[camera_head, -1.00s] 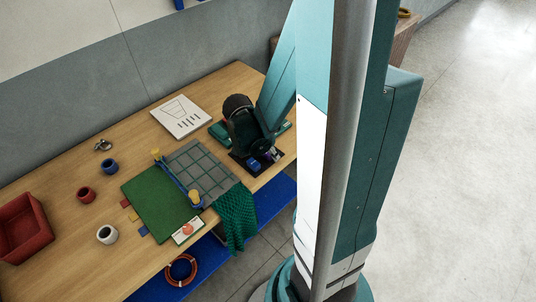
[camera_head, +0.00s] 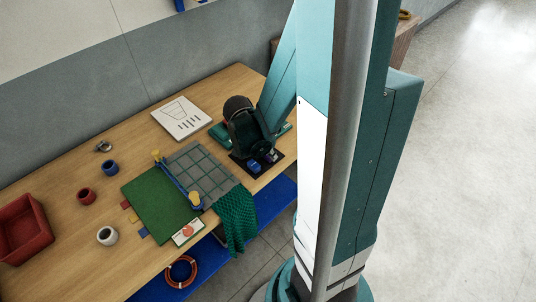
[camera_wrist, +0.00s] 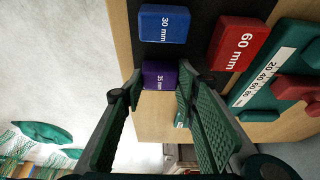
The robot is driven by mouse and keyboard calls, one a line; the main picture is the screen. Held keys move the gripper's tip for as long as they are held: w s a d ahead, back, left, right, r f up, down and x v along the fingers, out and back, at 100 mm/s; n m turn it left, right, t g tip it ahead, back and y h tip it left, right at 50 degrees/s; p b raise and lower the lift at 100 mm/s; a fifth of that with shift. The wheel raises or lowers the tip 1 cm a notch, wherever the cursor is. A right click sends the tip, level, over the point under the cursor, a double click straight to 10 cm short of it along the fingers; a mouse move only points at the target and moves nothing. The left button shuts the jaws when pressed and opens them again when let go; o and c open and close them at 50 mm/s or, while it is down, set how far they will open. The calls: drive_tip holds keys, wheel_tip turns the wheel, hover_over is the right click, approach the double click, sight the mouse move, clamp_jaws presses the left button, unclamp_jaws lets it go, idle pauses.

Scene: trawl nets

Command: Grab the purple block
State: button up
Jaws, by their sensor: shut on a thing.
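The purple block (camera_wrist: 160,75), marked 35 mm, stands between the two fingertips of my gripper (camera_wrist: 158,82) in the wrist view. The gripper is shut on it, one finger on each side. The fingers hide part of the block's sides. In the head view my gripper (camera_head: 263,153) is low over the black mat (camera_head: 238,163) near the table's front right edge. The purple block is small there and mostly hidden by the gripper. I cannot tell whether it still touches the mat.
A blue 30 mm block (camera_wrist: 164,24) lies close beside the purple one, and a red 60 mm block (camera_wrist: 237,43) lies to its right. A green gauge (camera_wrist: 285,65) lies beyond that. A grey grid board (camera_head: 208,175) and a green net (camera_head: 237,215) are left of the mat.

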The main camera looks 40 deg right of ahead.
drive_tip(key=shift+r, duration=0.1)
wheel_tip(320, 180, up, 10)
drive_tip(key=p, duration=0.2)
idle(0.8)
